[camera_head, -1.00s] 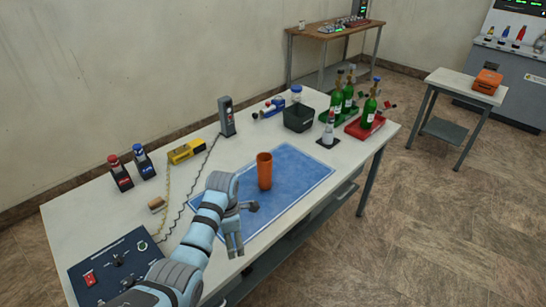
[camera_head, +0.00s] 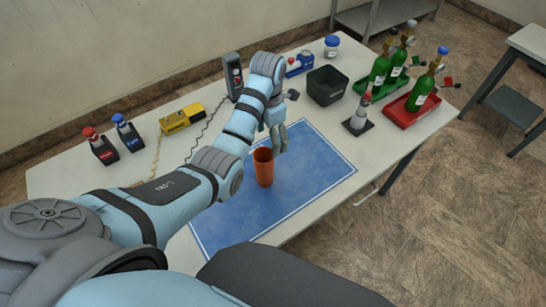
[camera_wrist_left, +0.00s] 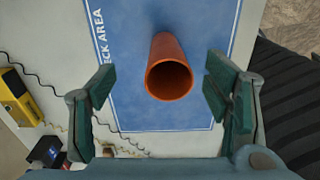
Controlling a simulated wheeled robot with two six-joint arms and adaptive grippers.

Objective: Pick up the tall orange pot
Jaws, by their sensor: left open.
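The tall orange pot (camera_head: 264,168) stands upright on the blue mat (camera_head: 318,172) on the workbench. In the left wrist view the pot (camera_wrist_left: 168,75) lies between the fingers, with its open, dark mouth towards the camera. My left gripper (camera_head: 277,138) is open and empty. In the head view it is just above and behind the pot, close to its rim. In the left wrist view its two fingers (camera_wrist_left: 160,88) are spread on either side of the pot, with a gap on each side. My right gripper is not in view.
Behind are a black bin (camera_head: 325,87), green bottles in a red tray (camera_head: 411,108) and a green tray, and a small cone-shaped stand (camera_head: 358,122). A yellow device (camera_head: 182,119) and red- and blue-capped holders (camera_head: 102,148) stand left. The mat's right part is clear.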

